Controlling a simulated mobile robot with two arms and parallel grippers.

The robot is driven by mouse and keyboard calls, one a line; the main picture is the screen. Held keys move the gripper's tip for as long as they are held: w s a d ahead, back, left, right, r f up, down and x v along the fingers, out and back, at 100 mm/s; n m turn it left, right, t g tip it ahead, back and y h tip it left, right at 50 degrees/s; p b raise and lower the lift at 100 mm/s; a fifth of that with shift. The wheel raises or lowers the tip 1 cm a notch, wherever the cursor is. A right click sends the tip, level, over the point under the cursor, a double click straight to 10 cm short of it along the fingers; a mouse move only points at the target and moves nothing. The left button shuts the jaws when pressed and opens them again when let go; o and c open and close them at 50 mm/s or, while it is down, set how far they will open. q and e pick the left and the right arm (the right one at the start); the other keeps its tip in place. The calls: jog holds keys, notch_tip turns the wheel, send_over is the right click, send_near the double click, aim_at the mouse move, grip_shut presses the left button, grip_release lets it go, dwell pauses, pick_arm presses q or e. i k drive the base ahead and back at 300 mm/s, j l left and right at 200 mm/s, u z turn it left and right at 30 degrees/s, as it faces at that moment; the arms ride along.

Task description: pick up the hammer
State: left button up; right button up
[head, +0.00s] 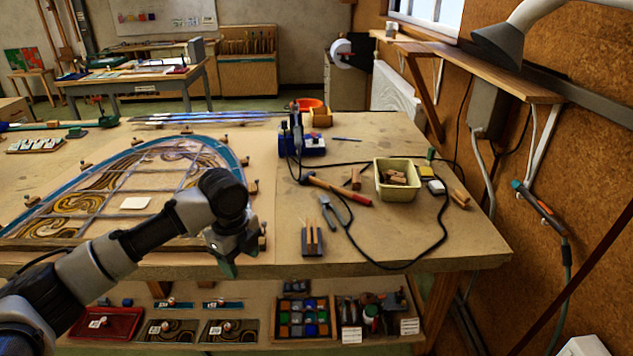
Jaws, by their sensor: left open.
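The hammer (343,191) lies on the workbench right of centre. Its wooden handle has a red grip end toward the right, and its dark head is at the left end, close to a black cable. My left gripper (232,262) hangs over the bench's front edge, in front of the leaded panel. It is open and holds nothing that I can see. It is apart from the hammer, to the left of it and nearer to me. My right gripper is not in view.
Pliers (333,213) and a small dark stand with wooden sticks (312,242) lie near the hammer. A cream bin (382,186) with wooden blocks is to its right. The leaded panel (110,200) covers the bench's left. A black cable loops around the tools.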

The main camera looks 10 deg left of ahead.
aim_at(310, 177)
jog(key=i+l, duration=0.15)
jog(key=i, duration=0.5)
jog(key=i+l, duration=0.15)
jog(key=i, duration=0.5)
jog(key=i+l, duration=0.15)
jog(key=i, duration=0.55)
